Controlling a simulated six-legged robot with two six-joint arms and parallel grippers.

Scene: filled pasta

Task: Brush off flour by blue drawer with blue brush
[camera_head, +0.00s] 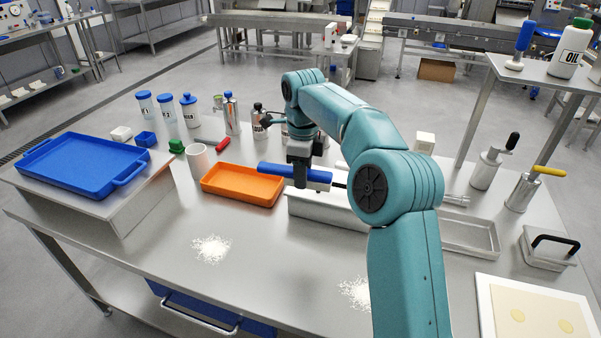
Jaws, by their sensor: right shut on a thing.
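My right gripper (300,172) is shut on the blue brush (272,170), held level above the middle of the table, close to the orange tray. The arm hides part of the brush's right end. One white patch of flour (211,249) lies on the steel table (130,235) at the left front, above the blue drawer (185,302). A second flour patch (354,291) lies farther right, partly hidden by my right arm. The blue drawer is under the table's front edge and has a metal handle (205,322). My left gripper is out of view.
A blue tray (80,165) rests on a raised stand at the left. An orange tray (243,184) and a white cup (198,162) stand behind the left flour. A pasta sheet board (535,312) lies at the front right. Bottles line the back.

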